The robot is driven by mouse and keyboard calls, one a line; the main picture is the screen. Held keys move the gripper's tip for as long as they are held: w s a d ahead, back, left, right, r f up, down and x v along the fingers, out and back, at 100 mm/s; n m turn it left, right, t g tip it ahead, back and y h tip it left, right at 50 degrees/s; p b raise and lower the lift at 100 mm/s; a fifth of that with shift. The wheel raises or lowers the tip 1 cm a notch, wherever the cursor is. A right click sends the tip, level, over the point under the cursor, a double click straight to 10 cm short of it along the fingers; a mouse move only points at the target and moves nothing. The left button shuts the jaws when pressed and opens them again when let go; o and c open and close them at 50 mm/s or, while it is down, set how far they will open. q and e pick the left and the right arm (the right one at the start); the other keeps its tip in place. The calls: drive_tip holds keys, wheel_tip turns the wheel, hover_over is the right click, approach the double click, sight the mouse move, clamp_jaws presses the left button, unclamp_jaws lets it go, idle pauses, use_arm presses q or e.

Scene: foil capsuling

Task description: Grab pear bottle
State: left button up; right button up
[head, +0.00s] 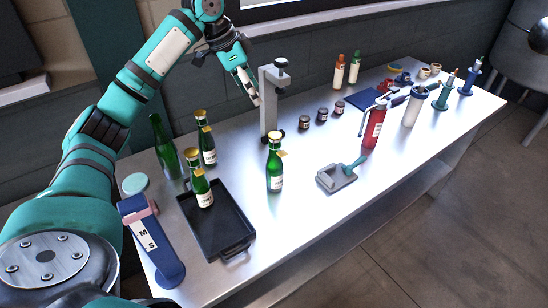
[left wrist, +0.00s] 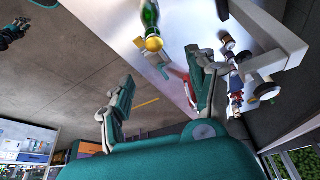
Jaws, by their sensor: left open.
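Several green bottles with white labels and gold caps stand on the metal table. One stands alone near the middle (head: 275,172), one is on the black tray (head: 229,222), and one is behind it (head: 208,150). A green bottle without a gold cap (head: 165,148) is at the back left. I cannot tell which is the pear bottle. My left gripper (head: 250,88) is raised beside the grey stand, open and empty. In the left wrist view its fingers (left wrist: 160,66) are spread, with a gold-capped bottle (left wrist: 149,14) beyond them. A dark part at that view's left edge may be my right gripper.
The grey upright stand (head: 268,105) is close to my left gripper. A blue device (head: 152,240) is at the front left. A grey tool (head: 337,178), a red cylinder (head: 374,130) and small jars (head: 322,115) are to the right.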

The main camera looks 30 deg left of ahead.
use_arm(q)
drive_tip(key=p, duration=0.2)
approach(273, 135)
drive_tip(key=d+f, duration=0.1)
drive_tip(key=f, duration=0.1)
drive_tip(key=w+f, duration=0.2)
drive_tip(key=shift+d+f+p, duration=0.15)
drive_tip(key=shift+d+p, duration=0.1)
drive_tip(key=shift+p, duration=0.15)
drive_tip(key=shift+p+x, duration=0.35)
drive_tip(key=shift+x, duration=0.45)
drive_tip(key=p+x, duration=0.1)
drive_tip(key=x, duration=0.2)
drive_tip(key=shift+s+f+p, duration=0.25)
drive_tip(key=shift+f+p, duration=0.15)
drive_tip(key=shift+w+d+f, duration=0.1)
drive_tip(key=shift+w+f, duration=0.05)
drive_tip(key=shift+f, duration=0.35)
drive_tip(key=shift+c, duration=1.1)
drive_tip(key=shift+r, duration=0.1)
clamp_jaws()
use_arm(e)
wheel_tip(273, 135, up, 5)
drive_tip(key=s+d, duration=0.1)
drive_tip(key=s, duration=0.1)
drive_tip(key=shift+s+d+r, duration=0.2)
drive_tip(key=shift+s+d, duration=0.15)
drive_tip(key=shift+d, duration=0.05)
